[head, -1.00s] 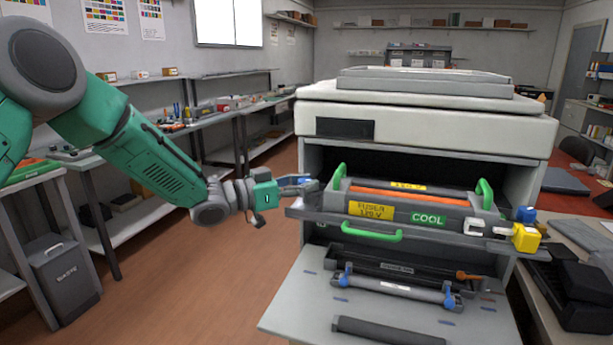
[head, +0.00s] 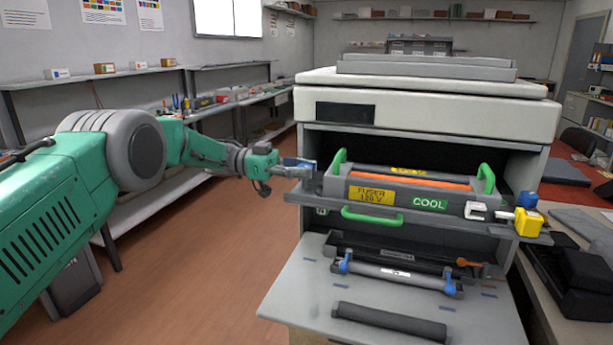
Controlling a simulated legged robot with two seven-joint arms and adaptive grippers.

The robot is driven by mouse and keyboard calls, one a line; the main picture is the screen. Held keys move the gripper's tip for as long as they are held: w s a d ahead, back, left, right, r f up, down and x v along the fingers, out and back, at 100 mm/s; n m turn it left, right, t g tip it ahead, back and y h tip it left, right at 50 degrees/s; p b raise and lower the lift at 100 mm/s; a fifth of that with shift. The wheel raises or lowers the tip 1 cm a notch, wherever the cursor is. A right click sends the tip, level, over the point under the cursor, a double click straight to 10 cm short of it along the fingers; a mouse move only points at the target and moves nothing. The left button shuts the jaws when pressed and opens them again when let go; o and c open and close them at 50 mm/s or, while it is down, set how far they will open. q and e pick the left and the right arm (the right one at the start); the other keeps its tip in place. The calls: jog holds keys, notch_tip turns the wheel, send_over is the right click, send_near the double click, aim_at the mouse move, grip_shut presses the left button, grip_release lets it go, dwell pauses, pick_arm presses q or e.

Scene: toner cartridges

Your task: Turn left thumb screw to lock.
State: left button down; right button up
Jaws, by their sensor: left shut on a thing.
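The fuser unit (head: 410,187), grey with an orange strip, green handles and a yellow "FUSER 120 V" label, sits on a pulled-out tray (head: 470,229) at the printer's front. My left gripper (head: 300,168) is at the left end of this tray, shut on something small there. Blue shows between its fingers, in the place of the left thumb screw; the fingers cover most of it, so its turn angle cannot be told. At the right end, a blue knob (head: 527,199) sits by a yellow block (head: 528,223). My right gripper is not in view.
The printer's front door (head: 300,290) hangs open below, with a dark roller (head: 390,321) on it and a grey bar with blue ends (head: 395,272) behind. A side table with black equipment stands at the right.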

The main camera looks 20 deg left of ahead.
aim_at(304, 165)
pick_arm(q)
jog(key=shift+w+r+m+g, duration=0.1)
jog(key=shift+m+g, duration=0.3)
jog(key=shift+g, duration=0.3)
jog(key=c, duration=1.3)
grip_release()
jog(key=shift+o, duration=0.5)
jog(key=shift+a, duration=0.15)
jog(key=shift+r, duration=0.2)
notch_tip(304, 165, up, 9)
jog(key=shift+r, duration=0.2)
jog(key=shift+w, duration=0.1)
